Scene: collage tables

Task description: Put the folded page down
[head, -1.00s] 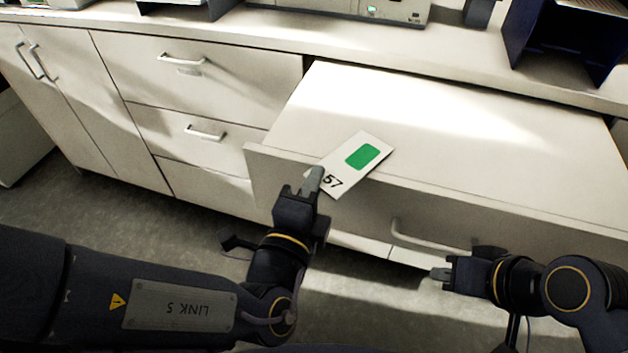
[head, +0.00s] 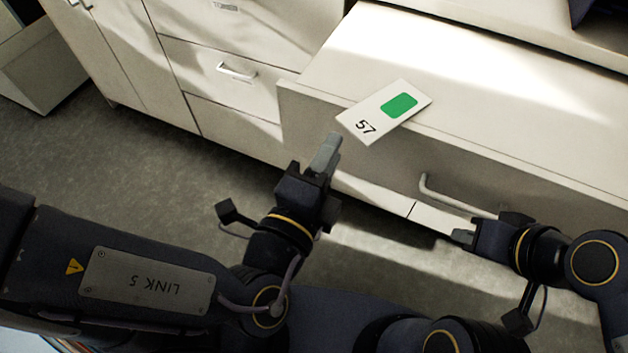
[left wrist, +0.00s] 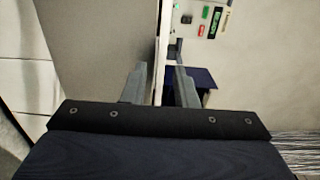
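The folded page (head: 384,112) is a white card with a green patch and the number 57. In the head view it lies tilted across the top edge of the pulled-out drawer's front (head: 480,158), its 57 end sticking out on the near side. My left gripper (head: 326,155) is below and left of the page, apart from it. The page cannot be made out there. My right gripper (head: 463,237) is just below the drawer handle (head: 452,197); its finger gap is unclear.
White cabinets with closed drawers (head: 215,65) stand to the left. The grey floor (head: 110,150) is open in front of them. A device with a green display (left wrist: 207,14) shows at the top of the left wrist view.

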